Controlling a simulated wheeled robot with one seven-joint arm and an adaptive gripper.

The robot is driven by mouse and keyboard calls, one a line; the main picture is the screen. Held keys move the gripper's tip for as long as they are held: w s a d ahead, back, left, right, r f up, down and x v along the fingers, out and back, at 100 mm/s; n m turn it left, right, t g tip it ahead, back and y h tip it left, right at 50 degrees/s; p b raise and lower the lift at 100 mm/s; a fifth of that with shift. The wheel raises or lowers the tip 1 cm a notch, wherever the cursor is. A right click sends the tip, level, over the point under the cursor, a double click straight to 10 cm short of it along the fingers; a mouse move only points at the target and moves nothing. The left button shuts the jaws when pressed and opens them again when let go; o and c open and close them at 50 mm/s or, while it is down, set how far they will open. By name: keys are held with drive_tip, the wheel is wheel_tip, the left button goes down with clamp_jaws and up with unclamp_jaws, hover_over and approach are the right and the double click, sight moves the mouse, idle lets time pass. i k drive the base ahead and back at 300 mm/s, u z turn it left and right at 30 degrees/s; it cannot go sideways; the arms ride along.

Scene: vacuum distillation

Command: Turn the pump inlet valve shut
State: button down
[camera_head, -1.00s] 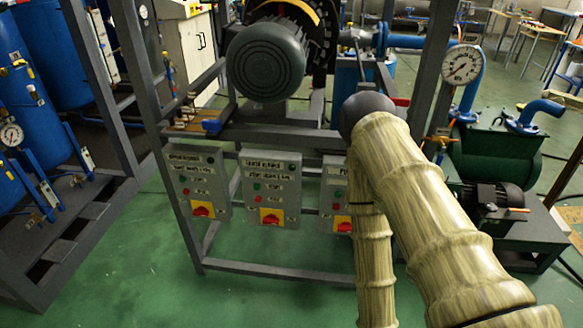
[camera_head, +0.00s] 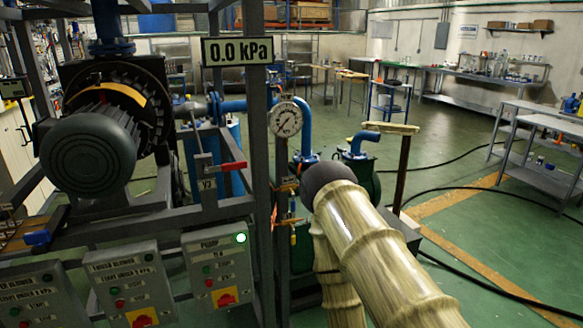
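A valve with a red lever (camera_head: 233,166) sits on the frame, with a small tag reading "V" and an unclear digit (camera_head: 208,184) below it. Orange handles (camera_head: 286,187) show on a thin pipe to the right, below the round gauge (camera_head: 286,119). I cannot tell from the labels which is the pump inlet valve. Blue pipes (camera_head: 358,145) and the dark green pump body (camera_head: 366,178) stand behind, partly hidden by my tan arm. My arm rises from the bottom right to a dark round joint. My gripper is not visible.
A display reading 0.0 kPa (camera_head: 237,51) hangs on the grey frame. The pump control box (camera_head: 217,268) has a lit green lamp and a red switch. A brown post with a tan top bar (camera_head: 400,168) stands right of my arm. Black cables cross the open green floor (camera_head: 480,225).

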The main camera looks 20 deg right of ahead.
sight(240, 165)
drive_tip(key=z, duration=1.05)
drive_tip(key=k, duration=0.85)
drive_tip(key=u, duration=1.15)
drive_tip(key=i, duration=0.5)
drive_tip(key=z, duration=0.05)
